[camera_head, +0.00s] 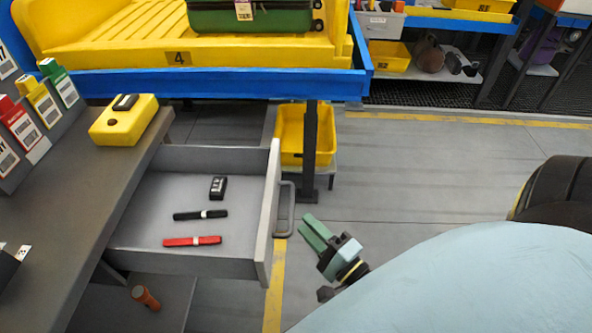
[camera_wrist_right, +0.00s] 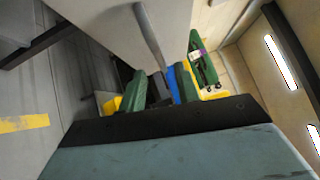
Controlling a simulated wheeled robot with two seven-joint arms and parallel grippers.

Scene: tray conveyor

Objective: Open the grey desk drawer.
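The grey desk drawer (camera_head: 200,258) stands pulled out from the desk (camera_head: 75,210), with its inside in view. Its grey bar handle (camera_head: 285,210) is on the front panel (camera_head: 269,215). My right gripper (camera_head: 312,230), with green fingers, is just right of the handle and looks apart from it. In the right wrist view the handle (camera_wrist_right: 150,36) shows beyond my right fingertips (camera_wrist_right: 162,82), which are spread with nothing seen held between them. My left gripper is not in view.
In the drawer lie a black key fob (camera_head: 218,187), a black strap (camera_head: 200,215) and a red strap (camera_head: 192,241). A yellow button box (camera_head: 124,121) sits on the desk. A blue conveyor edge (camera_head: 220,84) runs behind. Floor right of the drawer is clear.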

